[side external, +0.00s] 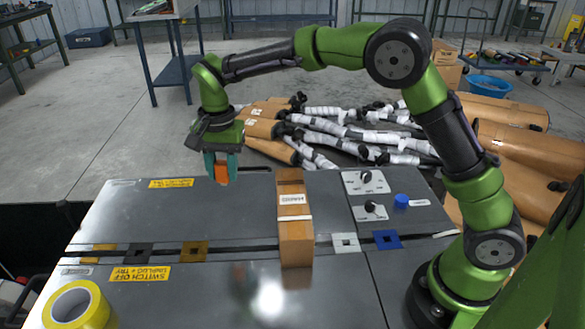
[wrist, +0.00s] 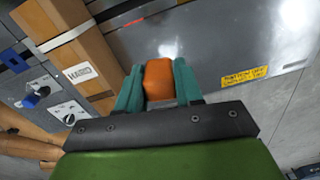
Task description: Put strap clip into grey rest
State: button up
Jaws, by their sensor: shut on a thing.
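My gripper (side external: 221,170) is shut on an orange block, seemingly the strap clip (side external: 221,174). It holds the block above the far left part of the grey bench top. In the wrist view the block (wrist: 159,78) sits between the two teal fingers of my gripper (wrist: 159,88). A light grey square plate with a dark square hole, seemingly the grey rest (side external: 345,243), lies along the dark slot, right of the cardboard box and well apart from my gripper. The lower end of the block is hard to make out.
A long taped cardboard box (side external: 294,225) stands between my gripper and the light grey plate. A blue plate (side external: 387,240), a dark plate (side external: 138,253) and a brown plate (side external: 194,251) lie along the slot. Two switch panels and a blue knob (side external: 401,201) are at right; yellow tape (side external: 77,306) lies front left.

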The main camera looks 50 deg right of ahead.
jog(key=s+d, duration=0.6)
jog(key=d, duration=0.1)
jog(key=s+d+f, duration=0.1)
jog(key=s+d, duration=0.2)
jog(key=s, duration=0.1)
jog(key=shift+d+f, duration=0.1)
jog(key=shift+d, duration=0.1)
jog(key=s+d+f, duration=0.2)
jog(key=s+f, duration=0.1)
jog(key=s, duration=0.3)
jog(key=s+d+f+n, duration=0.1)
jog(key=s+d+f, duration=0.1)
jog(key=s+f, duration=0.2)
jog(key=s, duration=0.3)
jog(key=shift+s+n, duration=0.15)
jog(key=shift+n, duration=0.15)
jog(key=shift+f, duration=2.85)
jog(key=shift+a+f, duration=0.1)
jog(key=shift+f, duration=0.3)
